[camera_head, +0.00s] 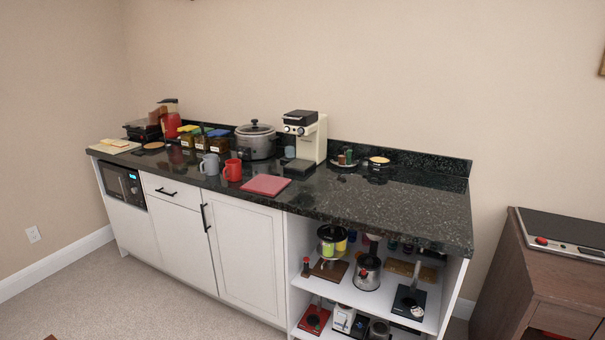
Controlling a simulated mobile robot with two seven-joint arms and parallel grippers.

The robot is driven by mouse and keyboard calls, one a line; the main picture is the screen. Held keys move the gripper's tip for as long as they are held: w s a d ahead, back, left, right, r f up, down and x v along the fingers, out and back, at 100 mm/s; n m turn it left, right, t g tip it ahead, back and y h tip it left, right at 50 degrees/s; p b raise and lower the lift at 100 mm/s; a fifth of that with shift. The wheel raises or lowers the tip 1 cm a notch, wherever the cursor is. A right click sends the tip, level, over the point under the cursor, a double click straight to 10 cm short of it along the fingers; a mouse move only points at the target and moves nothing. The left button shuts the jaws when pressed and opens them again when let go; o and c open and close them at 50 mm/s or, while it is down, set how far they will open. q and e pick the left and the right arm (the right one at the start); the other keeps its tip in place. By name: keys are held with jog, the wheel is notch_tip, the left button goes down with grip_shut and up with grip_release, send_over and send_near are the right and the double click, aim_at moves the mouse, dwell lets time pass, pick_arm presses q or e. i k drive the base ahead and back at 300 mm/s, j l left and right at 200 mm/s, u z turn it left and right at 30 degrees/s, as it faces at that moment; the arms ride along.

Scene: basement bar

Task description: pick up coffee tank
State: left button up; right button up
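A cream and black coffee machine (312,138) stands upright on the dark counter (385,200), against the back wall. A small grey piece (290,152) shows at its lower left front; I cannot tell whether it is the coffee tank. On the open shelf below the counter stand a silver kettle-like pot (367,273) and a clear jar with yellow-green contents (331,242). Neither can be told for sure as the coffee tank. Neither of my grippers is in view.
A grey mug (209,164), red mug (232,170) and pink board (266,186) lie near the counter's front edge. A slow cooker (256,141) stands left of the machine. The counter's right part is mostly clear. A brown cabinet (540,275) stands at right; carpet lies in front.

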aim_at(289, 139)
jog(key=i, duration=1)
jog(key=u, duration=0.15)
